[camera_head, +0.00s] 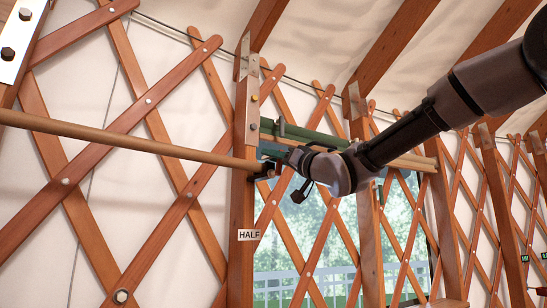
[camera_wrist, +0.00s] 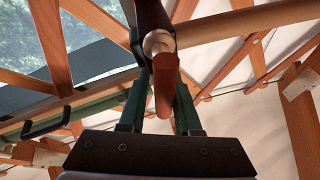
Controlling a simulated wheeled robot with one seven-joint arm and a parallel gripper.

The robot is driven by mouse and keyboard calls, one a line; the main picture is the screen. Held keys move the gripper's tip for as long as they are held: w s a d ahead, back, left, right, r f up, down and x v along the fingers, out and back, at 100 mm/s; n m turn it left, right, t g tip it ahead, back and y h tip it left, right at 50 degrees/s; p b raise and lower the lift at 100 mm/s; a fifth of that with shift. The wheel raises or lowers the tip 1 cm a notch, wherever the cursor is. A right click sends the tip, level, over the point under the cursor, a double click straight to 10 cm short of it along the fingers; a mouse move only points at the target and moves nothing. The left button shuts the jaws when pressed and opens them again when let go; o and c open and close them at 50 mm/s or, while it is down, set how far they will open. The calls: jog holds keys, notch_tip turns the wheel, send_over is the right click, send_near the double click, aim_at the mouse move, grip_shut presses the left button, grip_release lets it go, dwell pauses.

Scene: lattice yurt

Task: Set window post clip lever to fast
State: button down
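The window post (camera_head: 240,272) is a brown upright beam left of the window, with a white "HALF" label (camera_head: 249,235) on it. The black clip (camera_head: 264,170) sits on the post by the end of a wooden pole; in the wrist view the clip (camera_wrist: 151,18) is at top centre. A red-brown lever (camera_wrist: 165,88) hangs from a pale round pivot there and points towards the wrist camera. My gripper (camera_wrist: 162,82) has its two green fingers apart, one on each side of the lever. Contact is not clear. In the head view my gripper (camera_head: 283,161) is beside the clip.
The long wooden pole (camera_head: 120,138) runs left from the post. Crossed lattice slats (camera_head: 175,165) cover the wall and the window (camera_head: 300,235). A black handle (camera_wrist: 47,125) shows at left in the wrist view. Open air lies below my arm.

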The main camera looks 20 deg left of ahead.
jog(key=shift+s+a+n+g, duration=0.15)
jog(key=shift+s+n+g, duration=0.15)
jog(key=shift+n, duration=0.55)
jog(key=shift+s+a+n+g, duration=0.2)
jog(key=shift+n+g, duration=0.25)
jog(key=shift+n, duration=0.35)
jog(key=shift+s+a+n+g, duration=0.15)
jog(key=shift+s+n+g, duration=0.15)
jog(key=shift+n, duration=0.55)
jog(key=c, duration=0.8)
grip_release()
jog(key=shift+w, duration=0.1)
jog(key=v, duration=1.1)
jog(key=shift+w+f, duration=0.15)
